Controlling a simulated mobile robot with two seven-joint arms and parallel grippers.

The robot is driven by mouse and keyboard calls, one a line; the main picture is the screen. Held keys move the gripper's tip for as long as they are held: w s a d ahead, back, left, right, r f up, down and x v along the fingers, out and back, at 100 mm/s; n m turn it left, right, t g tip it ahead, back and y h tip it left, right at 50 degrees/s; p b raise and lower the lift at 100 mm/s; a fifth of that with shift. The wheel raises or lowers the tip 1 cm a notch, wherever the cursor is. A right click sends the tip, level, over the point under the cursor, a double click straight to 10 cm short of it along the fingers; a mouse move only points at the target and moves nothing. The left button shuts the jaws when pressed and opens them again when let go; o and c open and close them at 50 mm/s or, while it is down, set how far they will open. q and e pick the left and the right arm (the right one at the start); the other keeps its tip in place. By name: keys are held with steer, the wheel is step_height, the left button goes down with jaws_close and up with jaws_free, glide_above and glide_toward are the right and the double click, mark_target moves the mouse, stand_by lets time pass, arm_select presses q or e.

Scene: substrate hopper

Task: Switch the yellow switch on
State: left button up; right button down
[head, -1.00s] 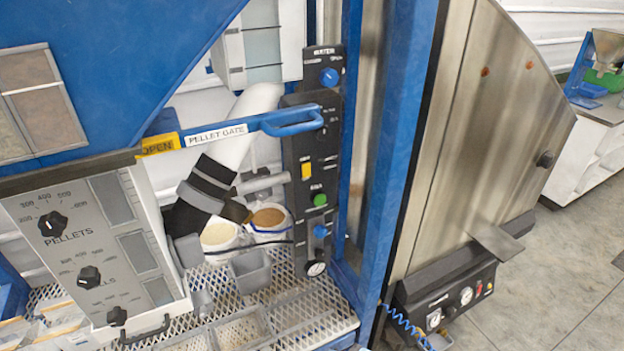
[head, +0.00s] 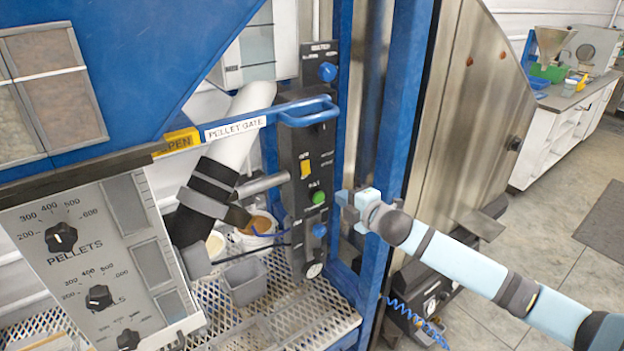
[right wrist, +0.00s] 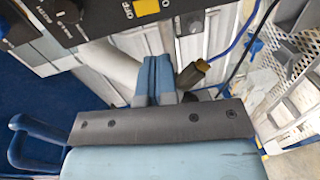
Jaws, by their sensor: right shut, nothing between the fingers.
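The yellow switch (head: 305,168) is on a tall black control panel (head: 300,225) in the middle of the head view. It also shows at the top edge of the right wrist view (right wrist: 146,7), partly cut off, next to an OFF label. Its exact tilt is too small to tell. My right gripper (head: 346,198) is just to the right of the panel, a little below the switch's height, and apart from the switch. Its fingers (right wrist: 154,76) are shut and empty in the right wrist view. My left gripper is not in view.
A green button (head: 318,197) and blue knob (head: 319,230) sit below the switch. A blue pellet gate handle (head: 308,111) juts out above it. A blue frame post (head: 400,130) stands to the right. Buckets and a grey bin (head: 245,280) are lower left.

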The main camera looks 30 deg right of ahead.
steer(key=shift+w+d+r, duration=0.15)
steer(key=shift+d+r, duration=0.1)
steer(key=shift+r, duration=0.1)
steer(key=p, duration=0.3)
glide_toward(307, 173)
steer(key=w, duration=0.5)
steer(key=w+a+f, duration=0.1)
steer(key=w, duration=0.1)
steer(key=shift+w, duration=0.2)
